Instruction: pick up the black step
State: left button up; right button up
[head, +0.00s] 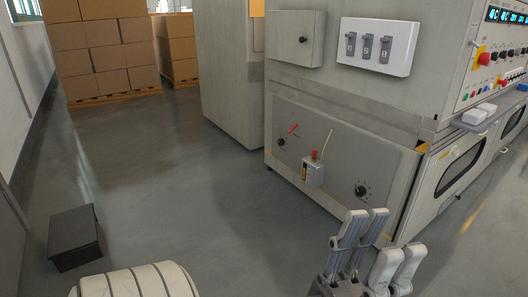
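The black step (76,238) is a low, dark box on the grey floor at the lower left of the head view, near the left wall. Its flat top and front side show, and nothing stands on it. My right gripper is not in view.
A large grey cabinet with a control panel (345,168) and switches fills the right side. Another tall cabinet (228,70) stands behind it. Stacked cardboard boxes (100,50) stand on a pallet at the back left. The middle floor (180,180) is clear.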

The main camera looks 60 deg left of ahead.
aim_at(74, 239)
jog(key=u, duration=3.25)
